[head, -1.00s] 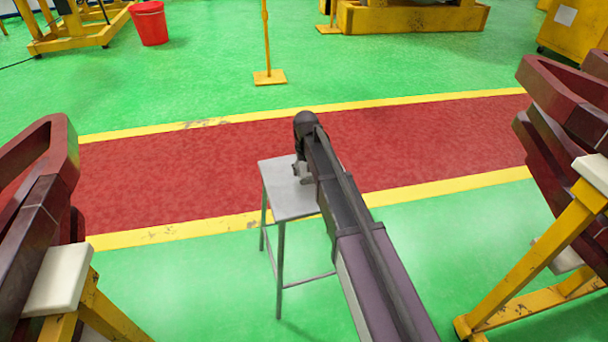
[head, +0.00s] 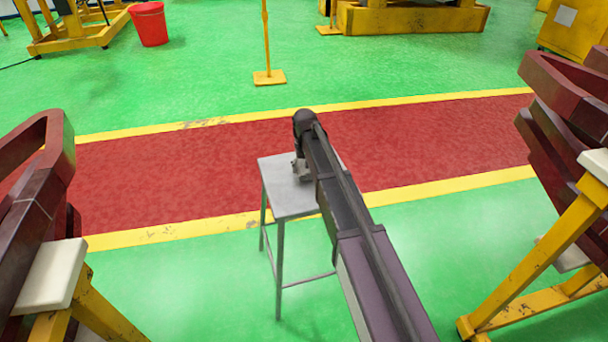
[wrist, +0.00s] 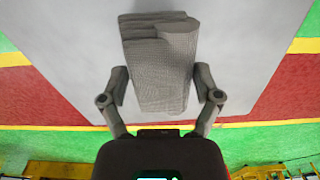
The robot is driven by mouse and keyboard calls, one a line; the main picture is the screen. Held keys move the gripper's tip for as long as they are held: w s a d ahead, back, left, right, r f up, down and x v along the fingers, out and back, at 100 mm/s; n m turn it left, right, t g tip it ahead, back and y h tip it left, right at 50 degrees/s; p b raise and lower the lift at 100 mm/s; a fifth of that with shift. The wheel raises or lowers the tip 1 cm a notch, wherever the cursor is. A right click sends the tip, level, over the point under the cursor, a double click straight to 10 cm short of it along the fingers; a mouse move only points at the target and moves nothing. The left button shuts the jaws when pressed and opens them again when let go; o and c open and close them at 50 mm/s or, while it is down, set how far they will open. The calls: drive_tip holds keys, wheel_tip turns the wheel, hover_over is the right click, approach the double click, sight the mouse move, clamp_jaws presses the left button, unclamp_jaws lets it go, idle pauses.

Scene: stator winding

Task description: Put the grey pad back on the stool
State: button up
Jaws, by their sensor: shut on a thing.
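The grey pad (wrist: 160,65), a ribbed, folded-looking block, shows in the wrist view over the pale grey stool top. My gripper (wrist: 162,85) has a finger on each side of the pad's near end and is shut on it. The stool (head: 283,200) stands in the middle of the head view, with a flat grey top and thin legs. I cannot tell whether the pad touches the top.
A red walkway (head: 190,180) with yellow edges runs behind the stool. Dark red coil stacks on yellow stands flank it at left (head: 40,190) and right (head: 565,150). A yellow post (head: 267,45) and a red bucket (head: 149,24) stand farther back. Green floor is open around the stool.

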drive_tip(key=shift+f+b, duration=0.4)
drive_tip(key=shift+f, duration=0.3)
drive_tip(key=shift+f, duration=0.15)
drive_tip(key=o, duration=0.8)
drive_tip(key=shift+r, duration=0.2)
wheel_tip(320, 180, up, 12)
drive_tip(key=p, duration=1.2)
